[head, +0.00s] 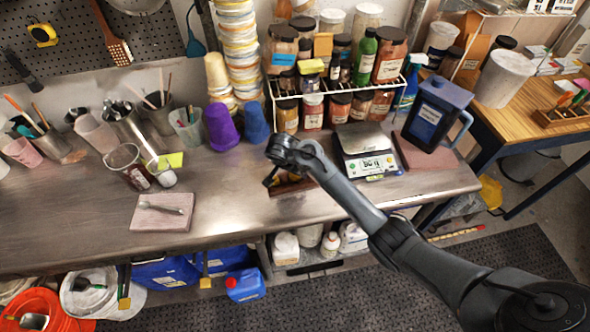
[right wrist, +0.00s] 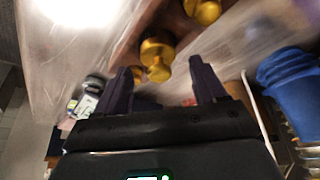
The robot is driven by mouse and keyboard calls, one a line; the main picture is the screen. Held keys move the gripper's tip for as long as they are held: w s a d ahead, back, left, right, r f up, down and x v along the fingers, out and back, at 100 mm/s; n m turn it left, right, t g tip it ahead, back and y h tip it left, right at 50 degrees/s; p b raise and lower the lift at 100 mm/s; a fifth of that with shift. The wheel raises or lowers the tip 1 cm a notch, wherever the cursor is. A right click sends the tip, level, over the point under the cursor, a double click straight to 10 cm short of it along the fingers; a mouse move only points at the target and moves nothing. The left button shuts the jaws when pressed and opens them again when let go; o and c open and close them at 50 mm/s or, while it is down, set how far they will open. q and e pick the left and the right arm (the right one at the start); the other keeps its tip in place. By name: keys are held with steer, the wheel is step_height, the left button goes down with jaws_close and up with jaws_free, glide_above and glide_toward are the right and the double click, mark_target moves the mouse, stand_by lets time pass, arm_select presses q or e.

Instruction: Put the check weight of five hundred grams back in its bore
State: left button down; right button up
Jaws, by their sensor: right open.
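My right gripper (head: 272,180) is over the steel bench, above a dark wooden weight block (head: 290,190) that my arm partly hides. In the right wrist view the gripper (right wrist: 160,66) has its two fingers apart. A brass knobbed weight (right wrist: 157,48) shows between and beyond the fingertips, at the edge of the wooden block (right wrist: 128,38). Another brass weight (right wrist: 203,10) shows at the top edge. I cannot tell which weight is five hundred grams, whether the fingers touch one, or where an empty bore is. My left gripper is out of view.
A scale (head: 366,165) with a lit display stands right of the block. Purple (head: 221,128) and blue (head: 255,124) cups and a rack of jars (head: 340,95) stand behind. A pink slab (head: 162,212) with a spoon lies left. The bench between slab and block is clear.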

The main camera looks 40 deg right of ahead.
steer(key=v, duration=0.9)
steer(key=s+a+f+n+y, duration=0.1)
steer(key=s+a+f+n, duration=0.3)
steer(key=s, duration=0.4)
steer(key=s+a+f+n+y, duration=0.1)
steer(key=s+a+f+n, duration=0.3)
steer(key=s, duration=0.3)
steer(key=s+a+r+n+t+y, duration=0.1)
steer(key=s+n, duration=0.6)
steer(key=s, duration=0.9)
steer(key=shift+a+r+n+t+y, duration=0.2)
steer(key=shift+a+n+t+y, duration=0.15)
steer(key=shift+a+y, duration=0.45)
steer(key=shift+r+p, duration=0.1)
steer(key=shift+p, duration=0.25)
step_height(320, 180, up, 21)
steer(key=p, duration=2)
steer(key=shift+p, duration=0.4)
